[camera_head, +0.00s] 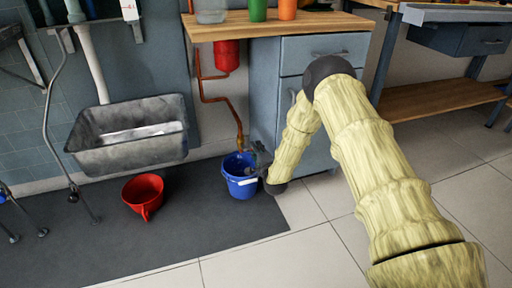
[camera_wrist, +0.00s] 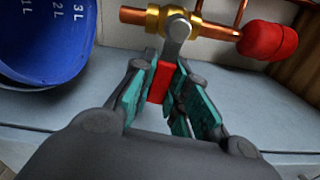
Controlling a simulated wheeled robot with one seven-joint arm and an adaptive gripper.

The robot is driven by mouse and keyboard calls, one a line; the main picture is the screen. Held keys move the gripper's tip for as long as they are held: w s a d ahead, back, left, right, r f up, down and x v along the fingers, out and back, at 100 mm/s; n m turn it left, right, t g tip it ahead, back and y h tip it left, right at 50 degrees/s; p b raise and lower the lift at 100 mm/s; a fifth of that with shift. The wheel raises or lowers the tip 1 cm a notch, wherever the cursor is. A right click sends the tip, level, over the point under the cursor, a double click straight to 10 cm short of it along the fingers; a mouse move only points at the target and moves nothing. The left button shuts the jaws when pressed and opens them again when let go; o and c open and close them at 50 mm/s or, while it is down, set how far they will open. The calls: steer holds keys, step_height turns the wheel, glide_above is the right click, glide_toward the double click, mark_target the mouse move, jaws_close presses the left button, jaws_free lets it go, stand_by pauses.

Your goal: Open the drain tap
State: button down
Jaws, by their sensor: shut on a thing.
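The drain tap has a brass body (camera_wrist: 155,18) on a copper pipe, at the top of the wrist view. Its grey lever arm (camera_wrist: 177,35) comes toward me and ends in a red grip (camera_wrist: 160,82). My gripper (camera_wrist: 162,74) is shut on the red grip, which sits between its teal finger pads. In the head view my gripper (camera_head: 260,162) is low by the cabinet, just right of the copper pipe's lower end (camera_head: 240,142). The tap is too small there to make out its lever. No water is visible.
A blue bucket (camera_head: 240,184) stands under the pipe end, close to my gripper; it also shows in the wrist view (camera_wrist: 40,45). A red funnel-like vessel (camera_head: 144,191) lies on the dark mat (camera_head: 215,228). A grey sink (camera_head: 130,150) is at left, a cabinet (camera_head: 318,140) behind my arm.

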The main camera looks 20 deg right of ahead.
steer(key=f+m, duration=0.1)
steer(key=m, duration=0.2)
steer(key=shift+a+f+p, duration=0.1)
steer(key=shift+f+p, duration=0.1)
steer(key=shift+p, duration=0.15)
steer(key=shift+s+a+f+m+b, duration=0.1)
steer(key=shift+a+f+m+b, duration=0.4)
steer(key=shift+m, duration=0.85)
steer(key=shift+w+a+f+m+b, duration=0.1)
steer(key=shift+a+f+m+b, duration=0.4)
steer(key=shift+m, duration=0.9)
steer(key=shift+s+a+f+m+b, duration=0.1)
steer(key=shift+a+f+m+b, duration=0.4)
steer(key=shift+m, duration=0.85)
steer(key=shift+d+r, duration=0.15)
steer(key=shift+r, duration=0.05)
steer(key=c, duration=1.4)
jaws_free()
